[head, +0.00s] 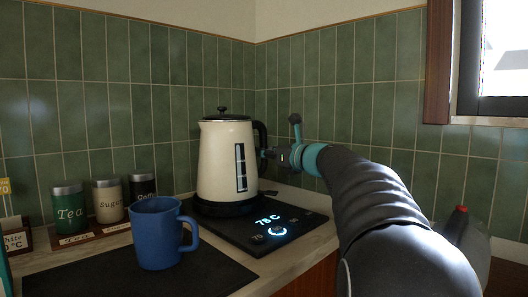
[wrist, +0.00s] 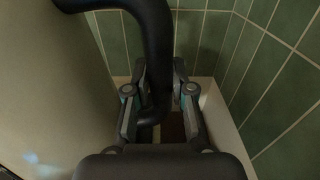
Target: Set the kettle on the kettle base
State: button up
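The cream kettle (head: 226,160) with a black lid and black handle (head: 261,135) stands upright in the head view. Its dark bottom appears to rest on the back-left part of the black kettle base (head: 285,222), whose display glows "78 °C" above a lit ring. My gripper (head: 272,154) is at the handle, on the kettle's right side. In the wrist view, my gripper (wrist: 159,80) has one finger on each side of the black handle (wrist: 155,50), with small gaps visible, so it looks open around it. The kettle body (wrist: 50,90) fills the left of that view.
A blue mug (head: 157,235) stands on a dark mat (head: 100,278) in front of the kettle. Tea (head: 69,208), sugar (head: 108,200) and coffee (head: 142,187) canisters stand on a wooden tray at left. Green tiled walls (head: 340,100) close off the back and right.

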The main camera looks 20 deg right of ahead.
jog(key=o, duration=0.3)
jog(key=shift+r, duration=0.15)
jog(key=b+v, duration=0.1)
jog(key=v, duration=1.1)
